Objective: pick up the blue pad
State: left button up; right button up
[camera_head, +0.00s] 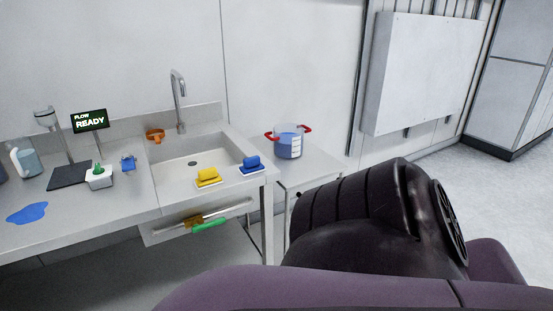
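The blue pad (251,163) rests at the front right corner of the sink, with a pale layer under its blue top. A similar yellow pad (207,175) sits to its left on the sink's front rim. Neither of my grippers is in view. A dark part of my own body fills the lower right, well apart from the blue pad. Nothing covers the blue pad.
The sink (172,172) has a tall faucet (179,100). A pot of blue liquid with red handles (289,146) stands on a side table. A blue spill (27,212) and a READY display (89,121) are left. A green-handled tool (210,224) hangs in front.

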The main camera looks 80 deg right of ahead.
aim_at(252, 165)
jog(key=z, duration=2.25)
